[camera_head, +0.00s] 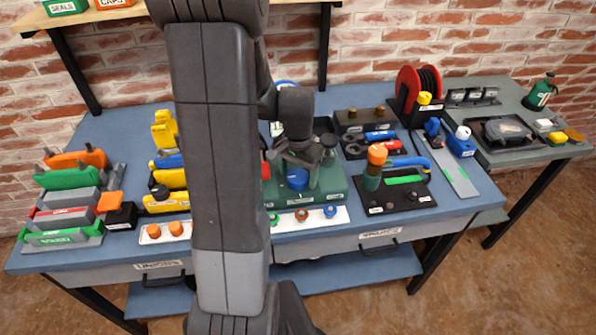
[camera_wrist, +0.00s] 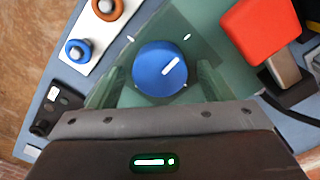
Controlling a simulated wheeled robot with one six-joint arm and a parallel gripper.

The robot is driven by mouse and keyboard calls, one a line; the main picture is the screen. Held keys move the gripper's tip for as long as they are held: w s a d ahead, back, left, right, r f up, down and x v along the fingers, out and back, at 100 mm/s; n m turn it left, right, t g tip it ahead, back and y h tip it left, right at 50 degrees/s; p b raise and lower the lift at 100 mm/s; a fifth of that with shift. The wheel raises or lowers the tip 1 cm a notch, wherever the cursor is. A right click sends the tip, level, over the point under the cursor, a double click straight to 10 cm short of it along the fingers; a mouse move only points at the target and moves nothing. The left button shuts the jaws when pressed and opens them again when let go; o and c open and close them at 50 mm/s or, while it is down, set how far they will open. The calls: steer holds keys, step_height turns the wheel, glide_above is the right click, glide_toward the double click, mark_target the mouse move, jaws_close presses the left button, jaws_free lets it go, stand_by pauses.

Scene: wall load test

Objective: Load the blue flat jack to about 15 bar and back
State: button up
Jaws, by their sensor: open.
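A round blue knob (camera_head: 298,179) sits on the green panel (camera_head: 330,186) at the middle of the bench. In the wrist view the knob (camera_wrist: 160,72) has a white line pointing to the upper right, with small white ticks around it. My gripper (camera_head: 299,165) is over the panel, pointing down at the knob. In the wrist view my open gripper (camera_wrist: 157,84) has one finger on each side of the knob; I cannot tell whether they touch it. My arm hides part of the bench, and I cannot make out which item is the blue flat jack.
A red block (camera_wrist: 260,28) stands beside the panel. A white plate with orange and blue rings (camera_head: 331,211) lies in front. A black valve board (camera_head: 405,196) is to the right, a red hose reel (camera_head: 408,86) behind it. Stacked coloured blocks (camera_head: 70,178) fill the left.

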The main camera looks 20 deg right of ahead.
mark_target(298, 176)
step_height(298, 176, up, 14)
stand_by(0.5)
steer(key=shift+f, duration=0.15)
stand_by(0.4)
